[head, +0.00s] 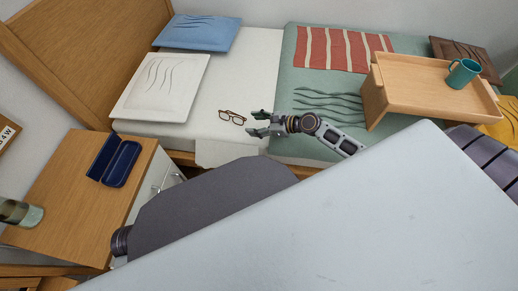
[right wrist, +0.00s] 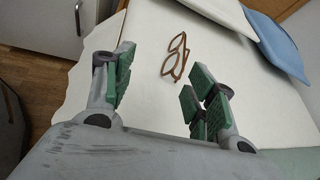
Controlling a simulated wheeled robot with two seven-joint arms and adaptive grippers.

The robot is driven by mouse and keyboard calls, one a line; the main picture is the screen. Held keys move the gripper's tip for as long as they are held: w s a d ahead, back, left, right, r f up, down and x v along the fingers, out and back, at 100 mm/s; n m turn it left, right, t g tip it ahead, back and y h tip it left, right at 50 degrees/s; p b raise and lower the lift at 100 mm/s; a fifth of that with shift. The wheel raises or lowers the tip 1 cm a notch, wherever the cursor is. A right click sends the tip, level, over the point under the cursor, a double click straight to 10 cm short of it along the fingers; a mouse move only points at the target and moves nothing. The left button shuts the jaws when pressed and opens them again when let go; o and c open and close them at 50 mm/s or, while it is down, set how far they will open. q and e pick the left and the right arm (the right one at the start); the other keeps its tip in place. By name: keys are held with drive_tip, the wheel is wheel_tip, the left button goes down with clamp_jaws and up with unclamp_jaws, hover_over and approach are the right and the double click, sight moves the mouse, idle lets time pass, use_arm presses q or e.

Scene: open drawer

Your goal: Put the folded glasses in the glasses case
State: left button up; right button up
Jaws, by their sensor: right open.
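The brown folded glasses (head: 231,117) lie on the white bed sheet. In the right wrist view the glasses (right wrist: 175,56) lie beyond my fingertips, between the lines of the two fingers. My right gripper (head: 258,123) is open and empty, to the right of the glasses and apart from them. Its green-padded fingers (right wrist: 160,85) are spread in the right wrist view. The dark blue glasses case (head: 115,162) lies open on the wooden bedside cabinet at the left, its inside showing. My left gripper is not in view.
The wooden cabinet (head: 62,205) also holds a glass (head: 20,212) at its left edge. A white pillow (head: 160,88) and a blue pillow (head: 198,32) lie near the headboard. A wooden bed tray (head: 425,80) with a teal mug (head: 462,73) stands at the right. Bare sheet surrounds the glasses.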

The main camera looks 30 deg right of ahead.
drive_tip(key=s+a+f+n+g+h, duration=0.1)
drive_tip(key=s+a+f+n+g, duration=0.1)
drive_tip(key=s+a+n, duration=0.45)
drive_tip(key=s+a+f+n+g+h, duration=0.1)
drive_tip(key=s+a+f+n+g, duration=0.2)
drive_tip(key=s+n, duration=0.65)
drive_tip(key=shift+s+d+r+n+h, duration=0.2)
drive_tip(key=shift+s+n+h, duration=0.4)
drive_tip(key=shift+n, duration=1.35)
drive_tip(key=shift+s+d+r+n+h, duration=0.2)
drive_tip(key=shift+s+n+h, duration=0.45)
drive_tip(key=shift+n, duration=1.35)
drive_tip(key=shift+s+d+r+n+h, duration=0.15)
drive_tip(key=shift+s+d+n+h, duration=0.4)
drive_tip(key=shift+n, duration=1.4)
drive_tip(key=shift+o, duration=0.5)
drive_tip(key=shift+w+a, duration=0.15)
drive_tip(key=shift+a, duration=0.15)
drive_tip(key=shift+w+r, duration=0.1)
